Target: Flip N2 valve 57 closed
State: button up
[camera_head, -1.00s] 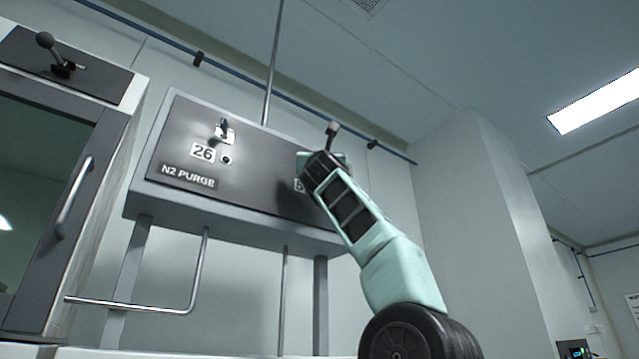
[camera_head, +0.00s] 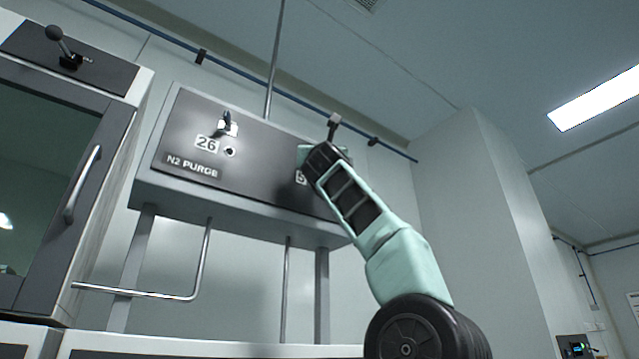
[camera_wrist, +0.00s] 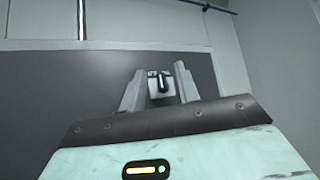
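The grey N2 PURGE panel (camera_head: 262,190) hangs on the wall. In the head view, my gripper (camera_head: 308,160) is up against its right part and hides valve 57; only the first digit of its label (camera_head: 300,178) shows. In the wrist view, a small switch on a pale plate (camera_wrist: 162,86), with a dark and light lever, shows between the two fingers of my gripper (camera_wrist: 160,78). The fingers are apart, one on each side of it. I cannot tell whether they touch the lever.
Another valve switch (camera_head: 227,124), labelled 26, sits on the left of the panel. A cabinet (camera_head: 60,190) with a handle and a black-knobbed lever (camera_head: 62,45) stands at the left. A bent pipe (camera_head: 205,265) runs below the panel. The right side is open.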

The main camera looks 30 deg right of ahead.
jog(key=b+v, duration=1.3)
jog(key=v, duration=0.2)
jog(key=shift+f, duration=0.15)
dwell(0.4)
